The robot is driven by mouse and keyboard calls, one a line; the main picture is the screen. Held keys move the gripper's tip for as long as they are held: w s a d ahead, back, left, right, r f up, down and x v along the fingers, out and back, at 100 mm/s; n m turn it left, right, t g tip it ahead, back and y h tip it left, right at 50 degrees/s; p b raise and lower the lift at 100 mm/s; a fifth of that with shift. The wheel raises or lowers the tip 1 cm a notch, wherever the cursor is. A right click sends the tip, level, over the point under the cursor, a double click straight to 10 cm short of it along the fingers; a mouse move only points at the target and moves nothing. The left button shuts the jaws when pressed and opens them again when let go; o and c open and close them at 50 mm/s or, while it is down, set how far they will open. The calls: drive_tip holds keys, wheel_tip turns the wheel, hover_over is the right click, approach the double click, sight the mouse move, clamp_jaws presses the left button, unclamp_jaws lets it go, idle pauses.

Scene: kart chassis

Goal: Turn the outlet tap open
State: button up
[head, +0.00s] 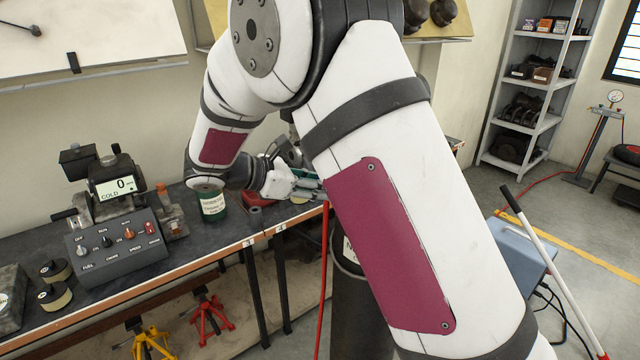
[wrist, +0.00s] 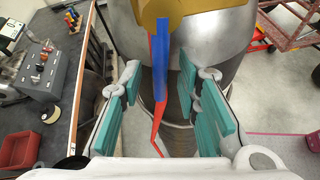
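In the wrist view a brass-coloured part (wrist: 160,14), seemingly of the outlet tap, shows at the top, in front of a silver rounded vessel (wrist: 222,35). My gripper (wrist: 164,108) is open. Its two teal-padded fingers stand apart on either side of these parts, with visible gaps. In the head view my gripper (head: 300,184) is partly hidden behind my arm, and the tap cannot be made out.
A red line (head: 323,285) hangs by a dark cylinder (head: 350,310). A blue box (head: 520,250) stands to the right.

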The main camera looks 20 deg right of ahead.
drive_tip(key=v, duration=1.1)
drive_tip(key=shift+a, duration=0.3)
drive_tip(key=shift+s, duration=0.1)
drive_tip(key=s+d+r+m+g+y, duration=0.1)
drive_tip(key=s+d+r+m+y, duration=0.15)
drive_tip(key=s+d+m, duration=0.35)
drive_tip(key=s+d+r+m+y, duration=0.2)
drive_tip(key=s+d+y, duration=0.2)
drive_tip(key=s, duration=0.3)
drive_tip(key=s+m+t+y, duration=0.4)
drive_tip(key=s+m, duration=0.6)
drive_tip(key=s, duration=0.5)
drive_tip(key=shift+s+a+f+y, duration=0.2)
drive_tip(key=shift+a+f+y, duration=0.25)
drive_tip(key=shift+y, duration=0.8)
